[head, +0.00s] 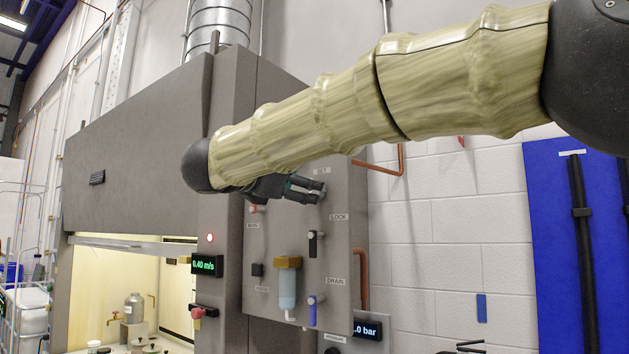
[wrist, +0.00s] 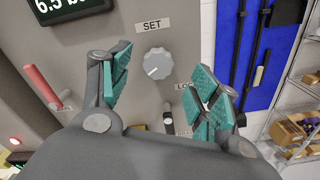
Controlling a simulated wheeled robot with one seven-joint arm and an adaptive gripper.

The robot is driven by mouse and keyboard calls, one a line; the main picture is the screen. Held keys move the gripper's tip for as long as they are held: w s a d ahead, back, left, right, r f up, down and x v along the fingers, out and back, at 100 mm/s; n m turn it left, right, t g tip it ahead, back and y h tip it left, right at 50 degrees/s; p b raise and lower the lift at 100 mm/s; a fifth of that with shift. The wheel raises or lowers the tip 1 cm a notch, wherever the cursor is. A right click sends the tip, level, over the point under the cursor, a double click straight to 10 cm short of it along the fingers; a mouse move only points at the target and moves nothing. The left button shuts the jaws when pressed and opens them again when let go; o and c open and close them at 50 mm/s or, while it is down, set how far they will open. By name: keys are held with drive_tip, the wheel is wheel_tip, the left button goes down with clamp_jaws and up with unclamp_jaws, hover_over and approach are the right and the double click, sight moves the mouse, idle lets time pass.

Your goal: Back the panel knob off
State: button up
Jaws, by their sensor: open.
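The panel knob (wrist: 157,63) is a round, pale grey knob with a pointer mark, under the SET label on the grey panel. In the wrist view it shows between the spread teal-padded fingers of my gripper (wrist: 170,76), with clear space on both sides. The fingers are open and hold nothing. In the head view my gripper (head: 306,189) is at the top of the panel (head: 335,255), close to the SET label, and the knob is hidden or too small to make out there.
A black lever (head: 314,243) by the LOCK label, a blue-handled DRAIN valve (head: 313,310) and a filter bowl (head: 287,285) sit lower on the panel. A red lever (wrist: 43,87) and a display (wrist: 68,8) reading about 6.5 flank the knob. A blue board (head: 560,240) hangs at right.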

drive_tip(key=x, duration=0.2)
drive_tip(key=p+x, duration=0.1)
drive_tip(key=x, duration=0.1)
drive_tip(key=p+x, duration=0.1)
drive_tip(key=x, duration=0.1)
drive_tip(key=shift+w+a+f, duration=0.1)
drive_tip(key=shift+w+f, duration=0.2)
drive_tip(key=shift+s+r, duration=0.15)
drive_tip(key=shift+s, duration=0.15)
drive_tip(key=shift+c, duration=0.9)
drive_tip(key=shift+s, duration=0.1)
drive_tip(key=c, duration=0.8)
